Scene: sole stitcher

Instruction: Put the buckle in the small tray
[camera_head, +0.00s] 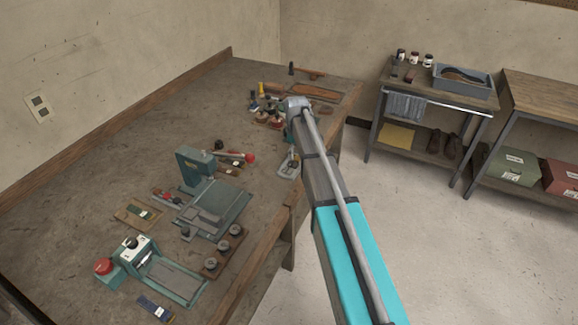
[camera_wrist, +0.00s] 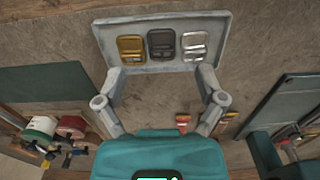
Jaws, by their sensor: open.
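A shallow grey tray (camera_wrist: 105,42) lies ahead of my gripper in the wrist view. Three buckles lie in a row in it: a gold buckle (camera_wrist: 131,48), a dark grey buckle (camera_wrist: 161,45) and a silver buckle (camera_wrist: 194,45). The frames do not show which one the task means. My gripper (camera_wrist: 160,76) is open and empty, its fingertips apart at the tray's near edge; whether they touch it I cannot tell. A small grey tray (camera_head: 288,170) shows beside my arm in the head view, partly hidden. My gripper is not clear there.
Thread spools (camera_wrist: 62,128) are at the left of the wrist view, and a teal machine (camera_wrist: 268,155) is at the right. In the head view, a green press (camera_head: 197,168) and a red-knobbed machine (camera_head: 130,255) stand on the workbench (camera_head: 120,165). The bench's left part is clear.

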